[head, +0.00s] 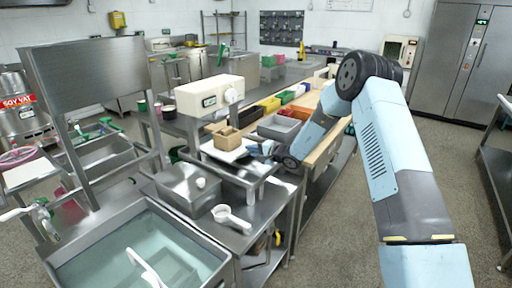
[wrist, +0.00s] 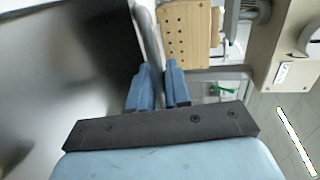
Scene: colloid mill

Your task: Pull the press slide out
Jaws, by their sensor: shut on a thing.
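The press slide (head: 216,151) appears to be the pale flat plate under a small wooden box in the head view, on a steel stand. A grey rounded bar (wrist: 148,30), apparently its front edge or handle, runs down to my fingers in the wrist view. My gripper (wrist: 158,68) is shut on it; in the head view my gripper (head: 262,149) is at the plate's right end. The wooden box (head: 227,139) stands on the plate; its side with several holes (wrist: 187,30) shows just beyond my fingers. The exact grip contact is partly hidden by the fingers.
A steel box (head: 188,187) and a white scoop (head: 231,217) are in front, beside a water-filled sink (head: 140,250). Coloured bins (head: 268,104) line the bench behind. Floor to the right is open.

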